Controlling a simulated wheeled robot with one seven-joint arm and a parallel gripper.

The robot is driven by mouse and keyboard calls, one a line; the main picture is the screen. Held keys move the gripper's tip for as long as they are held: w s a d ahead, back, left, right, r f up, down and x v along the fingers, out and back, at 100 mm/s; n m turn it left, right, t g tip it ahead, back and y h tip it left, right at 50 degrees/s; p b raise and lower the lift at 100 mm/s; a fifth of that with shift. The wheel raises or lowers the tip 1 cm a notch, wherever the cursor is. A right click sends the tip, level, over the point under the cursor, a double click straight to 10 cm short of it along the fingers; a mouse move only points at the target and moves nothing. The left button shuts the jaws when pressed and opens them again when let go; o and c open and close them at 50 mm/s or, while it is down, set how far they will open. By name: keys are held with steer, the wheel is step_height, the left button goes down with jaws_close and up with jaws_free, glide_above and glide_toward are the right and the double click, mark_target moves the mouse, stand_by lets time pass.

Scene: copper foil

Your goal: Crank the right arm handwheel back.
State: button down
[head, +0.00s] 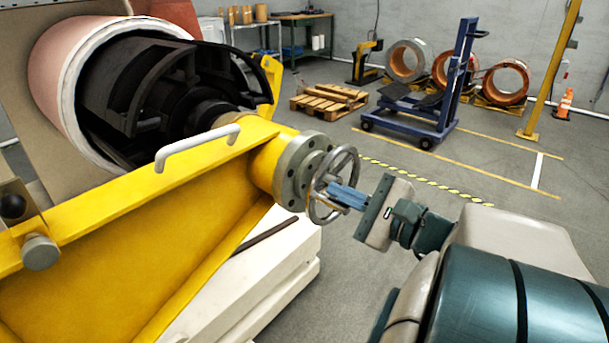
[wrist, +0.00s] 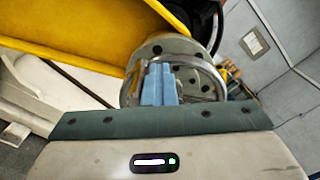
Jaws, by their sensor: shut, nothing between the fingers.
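The grey metal handwheel (head: 322,211) sits on the end of the yellow arm (head: 165,210), in front of a round bolted flange (head: 291,172). My gripper (head: 334,189) reaches the handwheel from the right, its blue fingers shut with nothing between them. The fingertips are at the wheel, overlapping its rim opening; I cannot tell whether they touch it. In the wrist view the handwheel rim (wrist: 205,66) curves around behind the blue fingers (wrist: 158,82), which lie side by side. The lower part of the wheel is hidden there by my gripper body.
A large coil (head: 50,75) sits on the dark mandrel behind the yellow arm. A white handle (head: 198,147) is on top of the arm. A white base block (head: 275,265) lies below. A blue lift cart (head: 430,110) and pallet (head: 328,100) stand farther back. The floor right of the wheel is open.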

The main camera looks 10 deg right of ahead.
step_height(320, 180, down, 6)
steer(key=s+a+b, duration=0.1)
steer(key=b, duration=0.6)
steer(key=shift+a+f, duration=0.15)
steer(key=shift+a, duration=0.05)
